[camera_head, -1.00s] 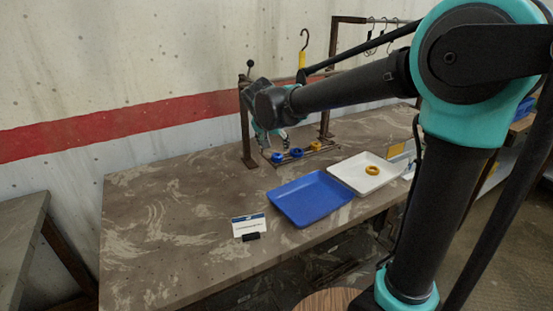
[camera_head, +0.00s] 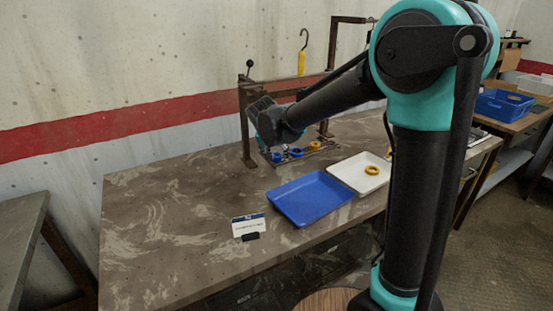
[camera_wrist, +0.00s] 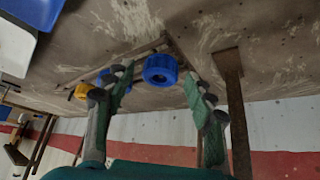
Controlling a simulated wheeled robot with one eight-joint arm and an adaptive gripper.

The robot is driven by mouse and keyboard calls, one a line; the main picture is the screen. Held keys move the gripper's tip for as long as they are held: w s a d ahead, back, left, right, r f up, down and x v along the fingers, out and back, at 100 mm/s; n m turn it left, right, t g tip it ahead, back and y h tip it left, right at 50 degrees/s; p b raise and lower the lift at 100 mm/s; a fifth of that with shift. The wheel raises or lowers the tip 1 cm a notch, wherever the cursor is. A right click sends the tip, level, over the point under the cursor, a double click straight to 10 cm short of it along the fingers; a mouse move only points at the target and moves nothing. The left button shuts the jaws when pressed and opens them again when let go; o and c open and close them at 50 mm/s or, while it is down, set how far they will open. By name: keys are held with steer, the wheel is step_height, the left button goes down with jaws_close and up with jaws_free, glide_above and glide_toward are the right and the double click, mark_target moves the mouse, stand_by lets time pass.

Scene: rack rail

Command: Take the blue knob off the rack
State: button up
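A blue ribbed knob (camera_wrist: 160,69) with a hole in its face shows in the wrist view, between the tips of my gripper (camera_wrist: 157,88). The fingers are apart, with gaps to the knob on both sides; depth is hard to tell. A second blue piece (camera_wrist: 105,76) is partly hidden behind the left finger, with a yellow piece (camera_wrist: 82,91) beyond it. In the head view, blue pieces (camera_head: 296,153) and a yellow ring (camera_head: 314,146) sit in a row on a low strip by the metal rack (camera_head: 245,130). My wrist hides most of my gripper there.
A blue tray (camera_head: 309,198) and a white tray (camera_head: 350,178) holding a yellow ring (camera_head: 372,170) stand in front of the rack. A yellow-handled hook (camera_head: 302,62) hangs from the rack. A small sign (camera_head: 249,226) stands near the front edge. The table's left part is clear.

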steer(key=c, duration=1)
steer(key=shift+r, duration=0.1)
